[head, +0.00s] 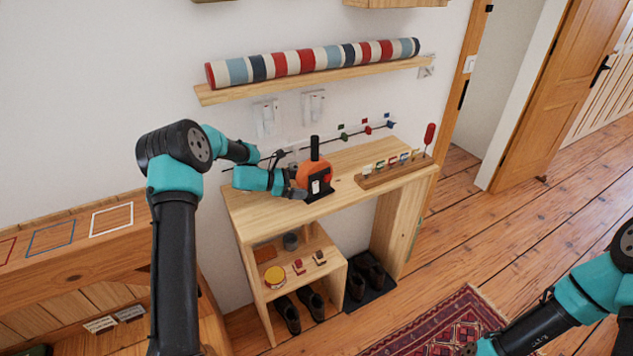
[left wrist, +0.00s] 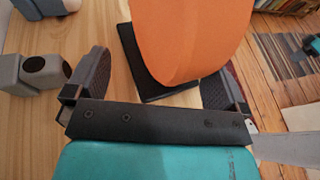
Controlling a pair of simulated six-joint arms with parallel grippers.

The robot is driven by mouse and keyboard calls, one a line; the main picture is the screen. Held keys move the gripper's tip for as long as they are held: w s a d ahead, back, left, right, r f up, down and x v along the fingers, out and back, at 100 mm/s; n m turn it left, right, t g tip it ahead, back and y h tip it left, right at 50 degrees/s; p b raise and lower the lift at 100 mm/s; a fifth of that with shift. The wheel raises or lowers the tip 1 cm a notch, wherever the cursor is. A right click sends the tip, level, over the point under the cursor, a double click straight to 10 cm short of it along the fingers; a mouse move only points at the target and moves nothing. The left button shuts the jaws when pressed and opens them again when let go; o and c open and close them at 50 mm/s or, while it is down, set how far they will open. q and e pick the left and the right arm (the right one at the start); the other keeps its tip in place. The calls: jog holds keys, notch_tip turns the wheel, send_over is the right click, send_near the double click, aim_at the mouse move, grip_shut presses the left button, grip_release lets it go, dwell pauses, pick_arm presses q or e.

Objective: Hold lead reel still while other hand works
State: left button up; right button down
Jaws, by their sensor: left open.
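The lead reel (head: 313,173) is an orange round drum with a black post on top and a black base, upright on the wooden bench top (head: 270,206). My left gripper (head: 302,191) is at its left side, low over the bench. In the left wrist view the orange drum (left wrist: 190,40) rises just ahead of the open jaws (left wrist: 157,75), with a finger toward each side. I see no clear contact, and the far side of the reel is hidden. My right arm comes in at the lower right; its jaws are not visible.
A wooden rack with small coloured tags (head: 393,169) and a red-handled tool (head: 430,135) stand at the right of the bench. A striped roll (head: 310,60) lies on the wall shelf above. Shoes (head: 299,310) sit below. Bare bench lies between reel and rack.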

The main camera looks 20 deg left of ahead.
aim_at(311, 187)
pick_arm(q)
jog(key=shift+x, duration=2.45)
jog(key=shift+f, duration=0.1)
jog(key=c, duration=0.7)
jog(key=shift+f, duration=0.1)
jog(key=shift+s+a, duration=0.1)
pick_arm(e)
jog(key=w+a+r+m+t+y, duration=0.15)
jog(key=w+a, duration=0.25)
jog(key=w, duration=0.4)
jog(key=w+a+r+t+y, duration=0.1)
jog(key=w+a+r+t, duration=0.25)
jog(key=w, duration=0.55)
jog(key=w+a+r+m+t+y, duration=0.1)
jog(key=w+a+t, duration=0.1)
jog(key=w+a, duration=0.45)
pick_arm(q)
jog(key=shift+c, duration=0.2)
jog(key=shift+f, duration=0.1)
pick_arm(e)
jog(key=w+a+r+y, duration=0.4)
jog(key=w+a+r, duration=0.1)
jog(key=a+r, duration=0.4)
jog(key=w+a+r+y, duration=0.5)
jog(key=w+a+r, duration=0.1)
jog(key=a+r, duration=0.3)
jog(key=shift+w+a+r+g, duration=0.3)
jog(key=shift+a+g, duration=0.1)
jog(key=shift+a, duration=0.2)
